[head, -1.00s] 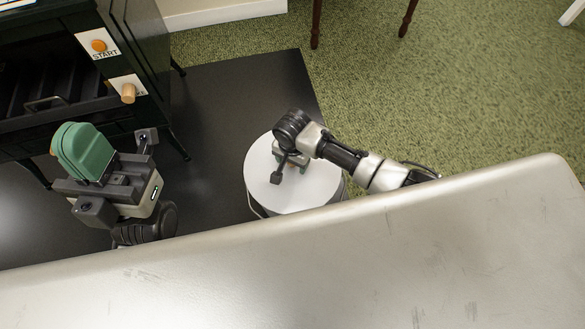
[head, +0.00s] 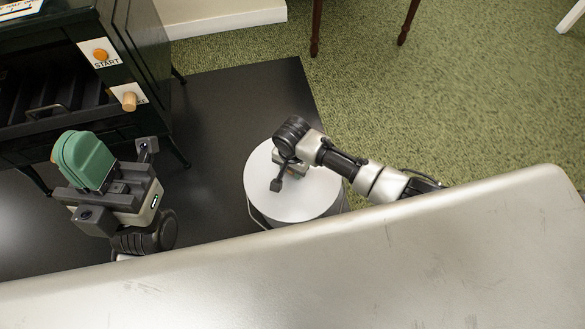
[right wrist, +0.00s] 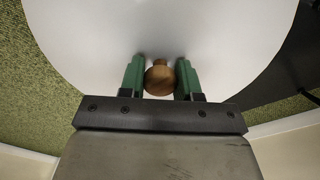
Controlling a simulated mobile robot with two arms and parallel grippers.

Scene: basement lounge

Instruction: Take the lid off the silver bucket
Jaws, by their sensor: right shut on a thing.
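The silver bucket (head: 344,203) stands on the dark mat, mostly hidden under its round white lid (head: 310,203). The lid also fills much of the right wrist view (right wrist: 225,35). My right gripper (right wrist: 160,78) is over the lid, its green fingers shut on the lid's round wooden knob (right wrist: 159,80). In the head view my right wrist covers most of that grip. I see no clear gap between lid and bucket. My left gripper (head: 85,160) is at the left, away from the bucket, with green fingers. From this angle I cannot tell whether it is open.
A dark green stove-like cabinet (head: 150,50) with a START button (head: 100,55) and a wooden knob (head: 129,101) stands at the upper left. The black mat (head: 225,110) is clear between it and the bucket. Green carpet (head: 450,100) lies open to the right.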

